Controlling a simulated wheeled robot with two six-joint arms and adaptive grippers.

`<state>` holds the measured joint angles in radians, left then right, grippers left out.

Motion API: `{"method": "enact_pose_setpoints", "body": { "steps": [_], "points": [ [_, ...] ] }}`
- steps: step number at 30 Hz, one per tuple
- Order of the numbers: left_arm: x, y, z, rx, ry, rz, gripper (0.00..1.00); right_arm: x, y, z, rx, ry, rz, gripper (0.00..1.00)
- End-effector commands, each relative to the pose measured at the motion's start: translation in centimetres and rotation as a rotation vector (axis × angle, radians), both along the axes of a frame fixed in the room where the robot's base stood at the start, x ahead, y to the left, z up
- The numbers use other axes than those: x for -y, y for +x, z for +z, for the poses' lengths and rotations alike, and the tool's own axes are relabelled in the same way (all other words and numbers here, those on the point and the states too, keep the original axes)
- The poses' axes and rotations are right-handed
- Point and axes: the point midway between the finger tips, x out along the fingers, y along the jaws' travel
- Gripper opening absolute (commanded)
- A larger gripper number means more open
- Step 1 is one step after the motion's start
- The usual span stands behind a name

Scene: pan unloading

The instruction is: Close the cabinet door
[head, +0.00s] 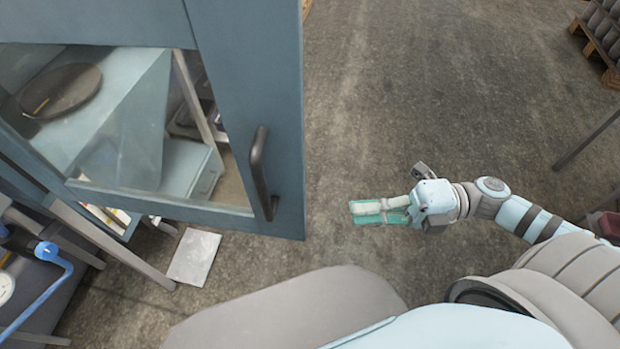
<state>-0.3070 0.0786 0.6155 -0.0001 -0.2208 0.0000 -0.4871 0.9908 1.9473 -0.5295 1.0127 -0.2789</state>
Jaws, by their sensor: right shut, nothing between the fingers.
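The cabinet door (248,85) is a blue-grey frame around a glass pane, at the upper left of the head view. It stands swung open, reaching out toward me. Its dark bar handle (260,172) is on the frame near the free edge. Through the glass I see light blue surfaces and a dark round pan (62,90). My right gripper (358,212) is shut and empty, to the right of the door's lower corner and apart from it, with its fingers pointing left. My left gripper is not in view.
A white sheet (194,257) lies on the floor below the door. A blue pipe (45,285) and metal framing are at the lower left. A pallet with dark items (600,35) stands at the top right. The concrete floor right of the door is mostly clear.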

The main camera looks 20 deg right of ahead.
Motion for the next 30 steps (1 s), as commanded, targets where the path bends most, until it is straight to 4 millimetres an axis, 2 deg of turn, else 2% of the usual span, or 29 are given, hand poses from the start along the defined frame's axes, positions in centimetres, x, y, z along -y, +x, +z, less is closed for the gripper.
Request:
{"method": "enact_pose_setpoints", "body": {
  "steps": [1,4,8,11,18,24,30],
  "points": [
    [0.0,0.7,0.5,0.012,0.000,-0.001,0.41,-0.6,-1.1,1.0,0.020,-0.010,0.054,0.00],
    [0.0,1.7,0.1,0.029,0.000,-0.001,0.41,-1.6,-1.7,1.0,0.035,-0.011,0.089,0.00],
    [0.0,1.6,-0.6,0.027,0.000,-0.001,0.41,-3.4,-1.2,0.8,0.038,-0.006,0.082,0.00],
    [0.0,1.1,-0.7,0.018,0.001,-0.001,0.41,-5.5,-0.8,0.9,0.038,-0.003,0.080,0.00],
    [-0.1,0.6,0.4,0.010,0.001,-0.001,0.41,-10.6,0.3,1.3,0.034,0.001,0.075,0.00],
    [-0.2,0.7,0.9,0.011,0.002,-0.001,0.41,-9.2,2.9,1.0,0.029,-0.009,0.077,0.00],
    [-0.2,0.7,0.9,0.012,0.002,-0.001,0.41,-8.7,3.7,0.9,0.030,-0.009,0.078,0.00]
  ]
}}
